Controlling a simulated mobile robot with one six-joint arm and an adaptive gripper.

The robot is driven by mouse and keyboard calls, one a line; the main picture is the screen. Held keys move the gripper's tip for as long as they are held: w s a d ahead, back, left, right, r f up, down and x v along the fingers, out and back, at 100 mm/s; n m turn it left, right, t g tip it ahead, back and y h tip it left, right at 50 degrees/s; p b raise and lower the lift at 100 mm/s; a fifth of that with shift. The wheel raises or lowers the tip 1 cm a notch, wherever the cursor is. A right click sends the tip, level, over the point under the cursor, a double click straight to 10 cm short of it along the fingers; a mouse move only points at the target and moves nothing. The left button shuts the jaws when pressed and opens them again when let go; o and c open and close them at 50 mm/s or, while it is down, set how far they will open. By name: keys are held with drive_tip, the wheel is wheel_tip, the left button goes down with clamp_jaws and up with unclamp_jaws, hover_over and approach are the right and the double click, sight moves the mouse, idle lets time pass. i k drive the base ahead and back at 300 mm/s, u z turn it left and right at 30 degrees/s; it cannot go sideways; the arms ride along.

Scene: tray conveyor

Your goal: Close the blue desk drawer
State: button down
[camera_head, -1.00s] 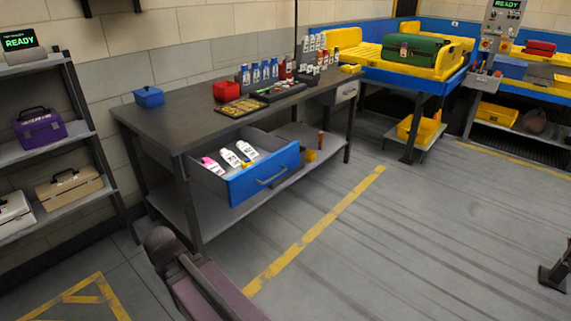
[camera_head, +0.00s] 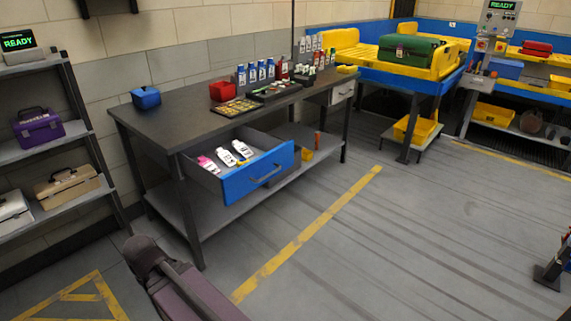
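The blue desk drawer (camera_head: 258,175) is pulled out from under the left part of the dark desk (camera_head: 165,119). Its blue front with a grey bar handle (camera_head: 266,174) faces the open floor. Several white bottles (camera_head: 226,156) and a pink-capped bottle (camera_head: 208,165) lie inside the drawer. My gripper cannot be made out in this view. A purplish-grey part of my own body shows at the bottom, apart from the drawer.
A red bin (camera_head: 223,91), a blue bin (camera_head: 146,97) and several bottles stand on the desk. A shelf rack (camera_head: 88,135) stands at the left. A yellow and blue conveyor (camera_head: 395,72) is at the back right. The floor before the drawer is clear.

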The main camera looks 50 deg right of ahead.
sight(272, 156)
drive_tip(key=u, duration=0.2)
drive_tip(key=k, duration=0.4)
drive_tip(key=z, duration=0.8)
drive_tip(key=i, duration=0.5)
drive_tip(key=z, duration=0.05)
